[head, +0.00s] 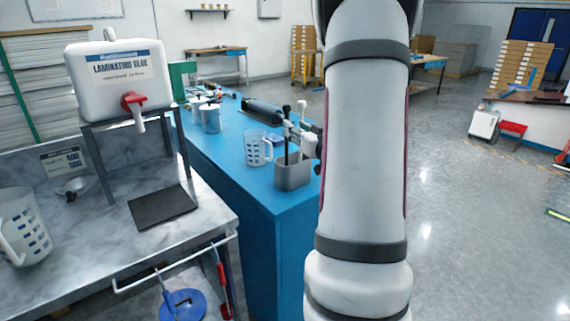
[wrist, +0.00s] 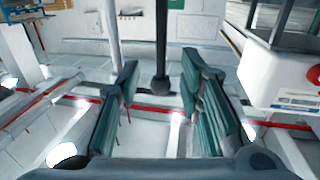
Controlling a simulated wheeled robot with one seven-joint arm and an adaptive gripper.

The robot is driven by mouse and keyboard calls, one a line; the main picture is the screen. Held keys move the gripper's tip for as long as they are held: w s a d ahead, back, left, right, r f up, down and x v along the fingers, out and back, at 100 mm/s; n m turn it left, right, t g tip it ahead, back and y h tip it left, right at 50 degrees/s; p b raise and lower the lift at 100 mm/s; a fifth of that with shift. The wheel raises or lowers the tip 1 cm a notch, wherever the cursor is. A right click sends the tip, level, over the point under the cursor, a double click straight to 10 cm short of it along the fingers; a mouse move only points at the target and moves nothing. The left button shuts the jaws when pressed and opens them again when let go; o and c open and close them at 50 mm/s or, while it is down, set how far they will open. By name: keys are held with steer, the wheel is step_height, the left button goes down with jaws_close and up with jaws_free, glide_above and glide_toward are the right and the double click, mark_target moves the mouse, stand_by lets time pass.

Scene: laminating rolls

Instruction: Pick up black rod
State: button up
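The black rod (wrist: 161,45) is a thin dark rod with a round knob at its end. In the wrist view it runs down from the top edge, and its knob lies between the two fingers of my gripper (wrist: 160,85). The fingers are apart, with a gap visible on each side of the rod, and hold nothing. In the head view a thin dark rod (head: 286,150) stands upright in a grey holder (head: 292,176) on the blue table. My arm covers the right side there, and I cannot make out the fingers clearly.
A clear measuring jug (head: 254,152) stands left of the holder on the blue table (head: 235,172). A dark roll (head: 262,110) and metal cans (head: 211,118) are behind. A white glue container (head: 118,78) with a red tap stands on a metal stand at left.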

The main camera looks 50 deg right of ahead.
steer(key=x, duration=0.6)
steer(key=shift+w, duration=0.25)
jaws_close()
